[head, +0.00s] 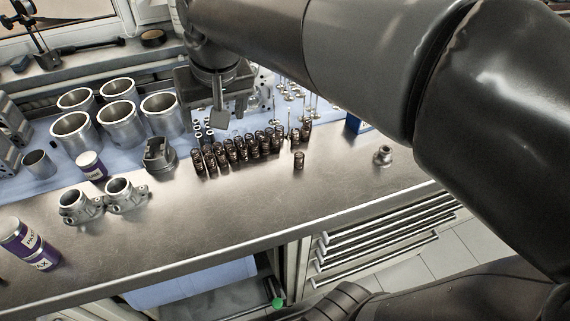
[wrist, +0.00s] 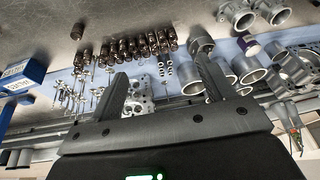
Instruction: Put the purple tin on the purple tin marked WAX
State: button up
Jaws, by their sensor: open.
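A purple tin with a white label (head: 15,236) is at the left front of the steel bench. Another purple tin with a pale lid (head: 94,170) stands farther back by the mat's edge; a purple tin also shows in the wrist view (wrist: 253,49).
Several dark springs (head: 240,147) stand in rows below my gripper. Metal cylinder liners (head: 118,115) and a dark piston (head: 159,156) are left of it. Two carburettor-like castings (head: 126,194) stand near the front tins. The front middle of the bench is clear.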

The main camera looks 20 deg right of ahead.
jog(key=s+d+f+m+t+h, duration=0.1)
jog(key=s+d+f, duration=0.7)
jog(key=s+d, duration=0.3)
jog(key=shift+m+t, duration=0.3)
jog(key=shift+t, duration=0.1)
